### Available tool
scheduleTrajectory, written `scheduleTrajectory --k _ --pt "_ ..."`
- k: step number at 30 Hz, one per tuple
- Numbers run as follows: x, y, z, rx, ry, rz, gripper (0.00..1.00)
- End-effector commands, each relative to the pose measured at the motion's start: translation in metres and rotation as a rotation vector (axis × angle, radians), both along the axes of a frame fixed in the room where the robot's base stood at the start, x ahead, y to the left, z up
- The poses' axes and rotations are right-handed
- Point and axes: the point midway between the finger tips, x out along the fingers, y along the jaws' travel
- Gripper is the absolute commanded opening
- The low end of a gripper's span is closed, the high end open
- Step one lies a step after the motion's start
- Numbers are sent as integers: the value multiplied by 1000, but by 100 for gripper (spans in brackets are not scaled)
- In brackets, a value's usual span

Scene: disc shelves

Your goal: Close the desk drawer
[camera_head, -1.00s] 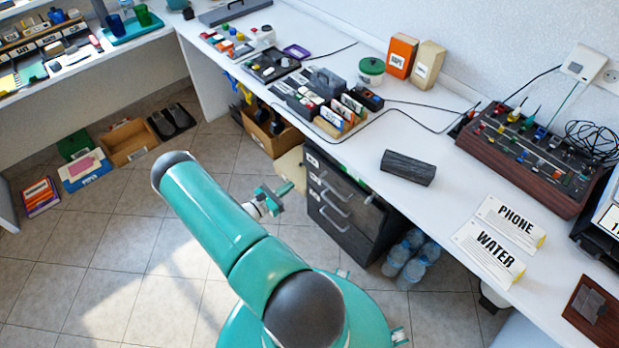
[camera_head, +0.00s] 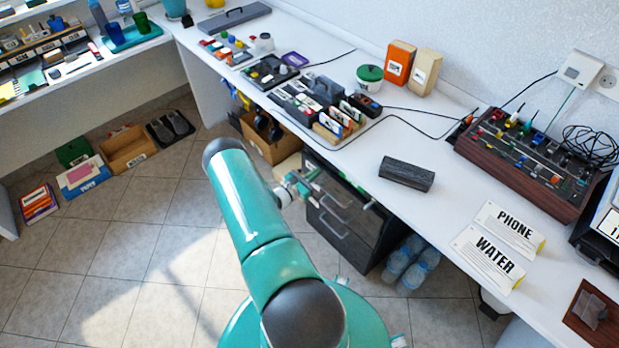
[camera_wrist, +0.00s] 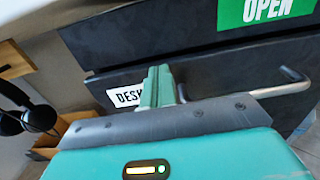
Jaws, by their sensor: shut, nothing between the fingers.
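The dark grey drawer unit (camera_head: 345,233) stands under the white desk, with several metal bar handles on its front. In the wrist view, a drawer front (camera_wrist: 215,80) carries a white label reading "DESK" (camera_wrist: 126,96), partly covered by my fingers, and a bar handle (camera_wrist: 290,83) to the right. A dark panel with a green "OPEN" sign (camera_wrist: 267,10) lies above it. My gripper (camera_head: 303,182) is shut and empty, close in front of the unit's upper left part; its fingers (camera_wrist: 158,84) point at the labelled front. Contact and how far the drawer sticks out cannot be told.
The desk edge (camera_head: 330,148) overhangs close above my gripper. A cardboard box (camera_head: 268,143) with headphones stands left of the unit, and water bottles (camera_head: 410,262) stand to its right.

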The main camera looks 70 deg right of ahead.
Motion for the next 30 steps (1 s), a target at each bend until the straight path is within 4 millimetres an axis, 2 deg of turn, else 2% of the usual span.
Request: scheduleTrajectory --k 8,18,30 --pt "0 0 0 0 0 0 0" --pt "-10 -24 0 -1 -1 1 0" --pt "-7 -23 2 -2 -2 2 0"
